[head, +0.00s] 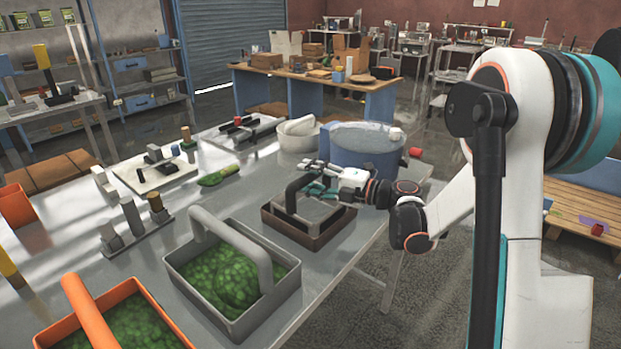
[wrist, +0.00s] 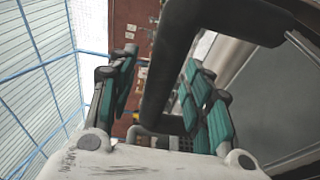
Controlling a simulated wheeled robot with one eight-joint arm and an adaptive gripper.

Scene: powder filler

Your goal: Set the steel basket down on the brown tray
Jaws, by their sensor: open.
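The brown tray (head: 315,241) is on the grey metal table, right of centre in the head view. A small steel basket with a dark grey arched handle (head: 293,192) appears to sit in it, upright; its underside is hidden by the tray's rim. My gripper (head: 318,188) is at the handle, reaching in from the right. In the wrist view the dark handle (wrist: 165,75) passes between my spread teal finger pads, with gaps visible beside it. The fingers are open.
A larger grey basket (head: 199,299) of green contents stands in front, with an orange basket (head: 90,318) beside it. A blue drum (head: 360,150) stands just behind the tray. Small blocks and fixtures occupy the table's left; the table edge runs close on the right.

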